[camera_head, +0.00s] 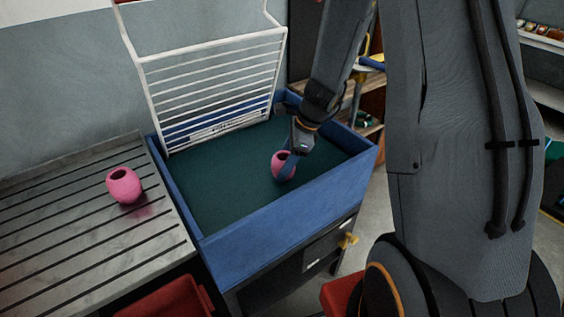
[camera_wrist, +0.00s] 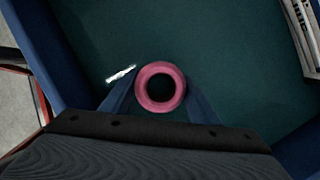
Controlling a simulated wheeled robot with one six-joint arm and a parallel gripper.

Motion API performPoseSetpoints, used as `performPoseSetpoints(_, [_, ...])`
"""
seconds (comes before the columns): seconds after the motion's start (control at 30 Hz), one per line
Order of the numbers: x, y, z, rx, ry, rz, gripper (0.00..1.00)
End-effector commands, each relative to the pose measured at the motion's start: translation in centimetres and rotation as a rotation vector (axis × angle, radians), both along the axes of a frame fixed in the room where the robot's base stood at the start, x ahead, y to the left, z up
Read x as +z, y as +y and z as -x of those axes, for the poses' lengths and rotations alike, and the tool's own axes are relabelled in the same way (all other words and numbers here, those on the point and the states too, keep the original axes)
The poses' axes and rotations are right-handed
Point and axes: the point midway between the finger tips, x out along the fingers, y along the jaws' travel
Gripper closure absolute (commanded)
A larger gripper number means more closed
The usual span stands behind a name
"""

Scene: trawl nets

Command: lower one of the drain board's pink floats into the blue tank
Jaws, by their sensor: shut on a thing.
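My gripper (camera_wrist: 160,98) is shut on a pink float (camera_wrist: 145,98), which shows as a ring with a dark hole in the wrist view. In the head view this held float (camera_head: 280,167) is over the inside of the blue tank (camera_head: 290,212), within its walls. I cannot tell whether it touches the dark green surface inside. A second pink float (camera_head: 123,187) stands on the grey slatted drain board (camera_head: 60,235), left of the tank, with its opening up.
A white wire rack (camera_head: 215,85) stands at the tank's back edge. A brass tap (camera_head: 347,241) sticks out of the tank stand's front. Red containers (camera_head: 168,299) are low at the front. Shelves with items (camera_head: 368,125) stand behind the tank on the right.

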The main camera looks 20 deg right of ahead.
Motion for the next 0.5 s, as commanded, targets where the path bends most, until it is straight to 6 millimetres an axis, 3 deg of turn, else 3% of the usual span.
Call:
performPoseSetpoints(0.2, [-2.6,0.0,-0.1,0.001,-0.001,0.000,0.68])
performPoseSetpoints(0.5, [-4.3,0.0,-0.1,0.000,-0.001,-0.001,0.68])
